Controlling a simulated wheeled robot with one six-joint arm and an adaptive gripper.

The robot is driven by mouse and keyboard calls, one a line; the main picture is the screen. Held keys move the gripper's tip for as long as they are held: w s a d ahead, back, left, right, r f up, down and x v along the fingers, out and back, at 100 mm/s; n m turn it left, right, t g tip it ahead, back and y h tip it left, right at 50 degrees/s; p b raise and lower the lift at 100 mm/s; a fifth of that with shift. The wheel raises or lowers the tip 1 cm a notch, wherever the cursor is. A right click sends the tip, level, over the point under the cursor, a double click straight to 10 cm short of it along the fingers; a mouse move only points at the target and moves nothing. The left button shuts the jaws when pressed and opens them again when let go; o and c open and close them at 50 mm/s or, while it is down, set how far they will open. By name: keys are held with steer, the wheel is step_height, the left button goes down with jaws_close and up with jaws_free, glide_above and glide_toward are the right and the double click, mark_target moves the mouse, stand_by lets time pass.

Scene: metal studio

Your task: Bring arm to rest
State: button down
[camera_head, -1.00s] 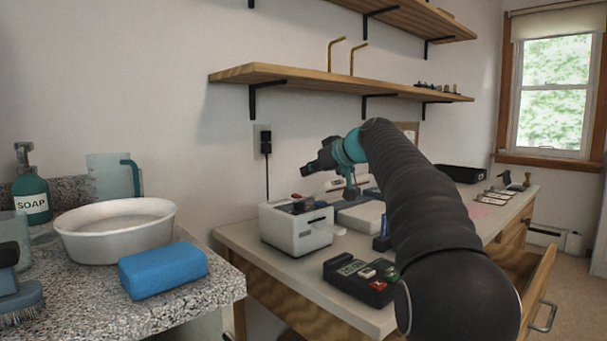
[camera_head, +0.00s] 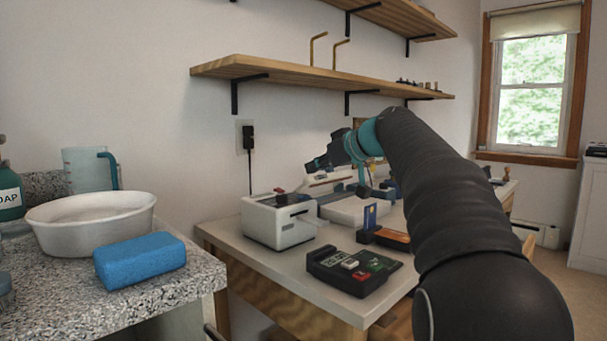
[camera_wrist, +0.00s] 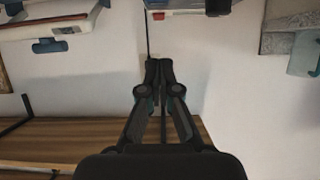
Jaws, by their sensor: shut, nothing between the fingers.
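My arm, black and ribbed with a teal wrist, reaches in from the lower right of the head view. My gripper (camera_head: 312,166) points left above the white box-like device (camera_head: 270,226) on the workbench, in front of the wall. It is shut and empty. In the wrist view, where the scene hangs upside down, the two dark fingers (camera_wrist: 158,66) meet near the middle against the bare wall. I cannot tell how far the fingertips are from the wall.
A wooden shelf (camera_head: 320,82) runs above the gripper. On the workbench stand a black terminal with colored buttons (camera_head: 352,271) and a card holder (camera_head: 384,237). At left, a granite counter (camera_head: 190,296) holds a white basin (camera_head: 92,236) and a blue sponge (camera_head: 140,260).

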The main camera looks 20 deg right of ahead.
steer(key=s+a+f+m+g+h, duration=0.1)
steer(key=s+a+f, duration=0.1)
steer(key=s, duration=0.4)
steer(key=s+a+f+m+g+h+p, duration=0.1)
steer(key=s+a+f, duration=0.1)
steer(key=s+f, duration=0.3)
steer(key=s+a+f+m+g+h+p, duration=0.1)
steer(key=s+a+f, duration=0.2)
steer(key=s, duration=0.4)
steer(key=shift+s+a+f+m, duration=0.1)
steer(key=shift+s+f+m, duration=0.2)
steer(key=shift+f, duration=0.3)
steer(key=s+f+m+g+h+p, duration=0.2)
steer(key=s+f+h, duration=0.1)
steer(key=s+f, duration=1.5)
steer(key=shift+s+d+g+h, duration=0.3)
steer(key=shift+s+g, duration=0.1)
steer(key=shift+s, duration=0.85)
